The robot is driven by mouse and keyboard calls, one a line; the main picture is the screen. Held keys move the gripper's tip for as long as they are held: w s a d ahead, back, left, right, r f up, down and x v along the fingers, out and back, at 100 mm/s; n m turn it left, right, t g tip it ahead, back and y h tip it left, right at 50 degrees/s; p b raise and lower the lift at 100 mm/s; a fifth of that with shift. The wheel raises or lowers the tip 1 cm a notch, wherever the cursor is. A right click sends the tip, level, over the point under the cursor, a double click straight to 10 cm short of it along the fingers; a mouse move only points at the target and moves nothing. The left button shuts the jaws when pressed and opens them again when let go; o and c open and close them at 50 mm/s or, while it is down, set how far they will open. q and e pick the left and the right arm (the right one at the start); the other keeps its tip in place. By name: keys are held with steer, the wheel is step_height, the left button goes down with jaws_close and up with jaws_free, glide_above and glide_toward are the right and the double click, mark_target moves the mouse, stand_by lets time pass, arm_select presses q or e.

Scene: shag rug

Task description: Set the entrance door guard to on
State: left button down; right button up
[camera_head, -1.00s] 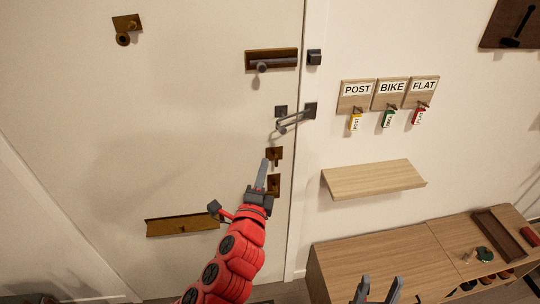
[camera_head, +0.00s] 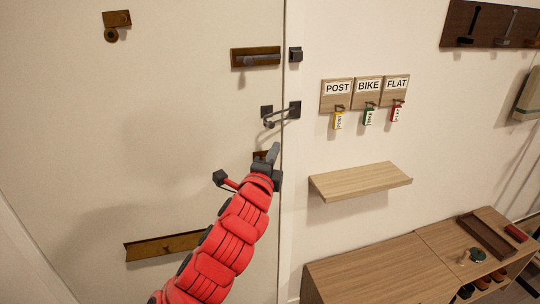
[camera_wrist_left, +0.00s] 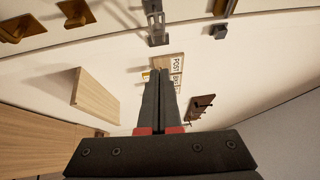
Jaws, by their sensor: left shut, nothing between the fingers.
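The door guard (camera_head: 280,118) is a dark metal bar on a plate on the door frame. Its bar reaches left across the door edge, close by a small dark plate (camera_head: 266,110) on the door. I cannot tell whether they engage. My left gripper (camera_head: 273,153) is shut and empty, just below the guard in the head view, with a visible gap between them. In the left wrist view the shut fingers (camera_wrist_left: 159,78) point toward the guard (camera_wrist_left: 156,24), which appears beyond their tips. My right gripper is out of view.
A brass sliding bolt (camera_head: 255,57) is above the guard, and a lock plate is partly hidden behind my left gripper. Right of the frame are labelled key hooks (camera_head: 367,92), a small wooden shelf (camera_head: 360,181) and a cabinet (camera_head: 385,272). A mail slot (camera_head: 163,246) is lower left.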

arm_select(q)
steer(key=a+p+x, duration=0.2)
steer(key=p+x, duration=0.2)
steer(key=x, duration=0.4)
steer(key=shift+w+a, duration=0.3)
steer(key=shift+w, duration=0.25)
steer(key=shift+r, duration=0.1)
